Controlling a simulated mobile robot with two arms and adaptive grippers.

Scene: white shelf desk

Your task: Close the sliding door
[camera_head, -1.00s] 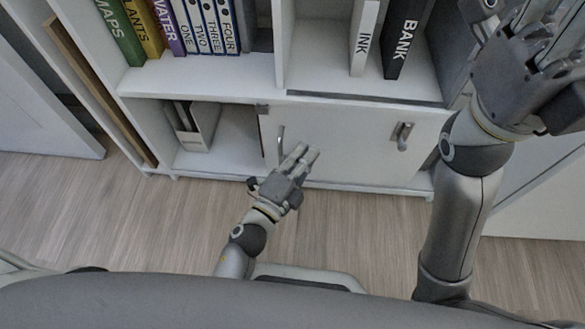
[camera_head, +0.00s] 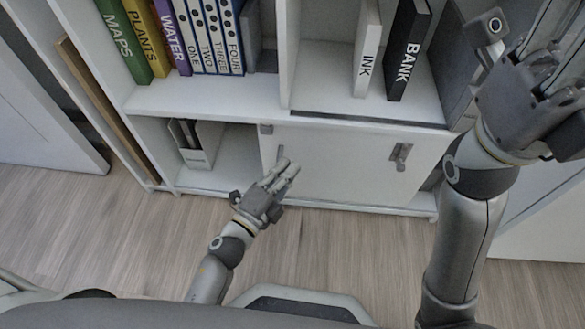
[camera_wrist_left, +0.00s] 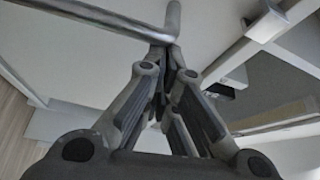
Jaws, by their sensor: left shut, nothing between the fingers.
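The white sliding door (camera_head: 340,165) covers the middle and right of the lower shelf row; the lower left compartment is open. A metal handle (camera_head: 281,152) is near the door's left edge and another handle (camera_head: 400,155) is near its right end. My left gripper (camera_head: 288,166) is shut and empty, with its fingertips just below the left handle. In the left wrist view, a bent metal bar (camera_wrist_left: 110,18) runs by the shut fingertips (camera_wrist_left: 170,62); I cannot tell whether they touch. My right gripper (camera_head: 560,50) is raised at the upper right, with fingertips cut off by the frame.
A white file holder (camera_head: 195,155) stands in the open compartment. The wooden floor (camera_head: 130,230) in front is clear.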

